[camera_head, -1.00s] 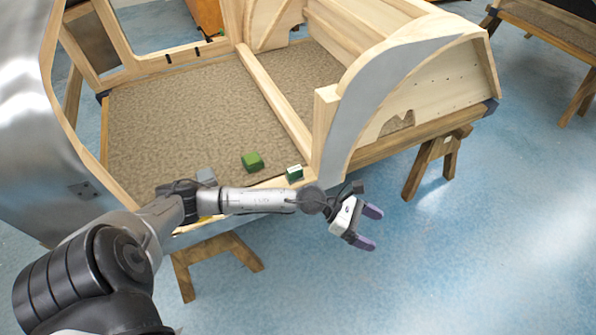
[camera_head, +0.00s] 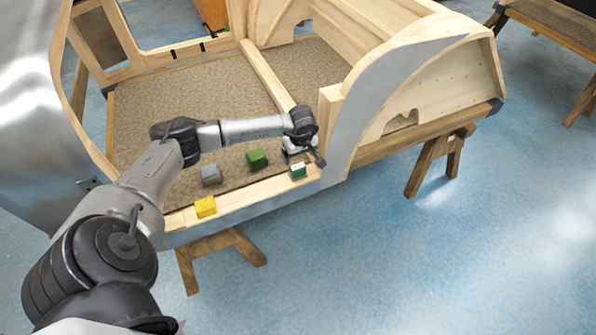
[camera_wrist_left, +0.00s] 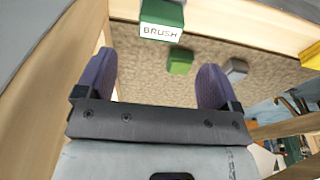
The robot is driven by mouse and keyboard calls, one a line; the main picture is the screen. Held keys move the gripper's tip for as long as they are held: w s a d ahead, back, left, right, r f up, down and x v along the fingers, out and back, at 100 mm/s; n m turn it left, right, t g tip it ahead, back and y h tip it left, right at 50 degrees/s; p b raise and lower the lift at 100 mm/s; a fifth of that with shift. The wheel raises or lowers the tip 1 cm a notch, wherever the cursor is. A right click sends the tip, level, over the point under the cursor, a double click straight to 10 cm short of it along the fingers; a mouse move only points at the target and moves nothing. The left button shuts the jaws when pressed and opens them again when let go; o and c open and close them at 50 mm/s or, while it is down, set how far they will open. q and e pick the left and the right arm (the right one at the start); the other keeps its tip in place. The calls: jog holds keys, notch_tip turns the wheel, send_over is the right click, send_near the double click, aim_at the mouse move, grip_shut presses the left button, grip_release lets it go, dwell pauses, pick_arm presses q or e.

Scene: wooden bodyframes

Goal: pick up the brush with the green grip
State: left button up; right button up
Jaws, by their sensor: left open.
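A green block with a white label reading "BRUSH" (camera_wrist_left: 161,18) sits on the wooden sill in the left wrist view; it also shows in the head view (camera_head: 298,170). No bristles can be made out on it. My left gripper (camera_wrist_left: 157,68) is open and empty. In the head view the left gripper (camera_head: 305,153) is just behind the labelled block, near the curved frame. In the wrist view the block lies beyond the fingertips and not between them. My right gripper is not in view.
A plain green block (camera_head: 257,158) and a grey block (camera_head: 210,174) rest on the brown floor panel (camera_head: 190,95). A yellow block (camera_head: 205,207) is on the sill (camera_head: 250,199). The curved wooden frame (camera_head: 375,85) rises close to the gripper's right.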

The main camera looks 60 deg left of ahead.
aim_at(298, 166)
pick_arm(q)
jog(key=f, duration=0.4)
jog(key=shift+a, duration=0.25)
notch_tip(298, 166, down, 4)
jog(key=shift+b, duration=0.4)
jog(key=shift+a+f, duration=0.2)
jog(key=shift+f, duration=0.45)
jog(key=shift+c, duration=0.5)
jog(key=c, duration=0.8)
jog(key=shift+o, duration=0.2)
jog(key=shift+r, duration=0.2)
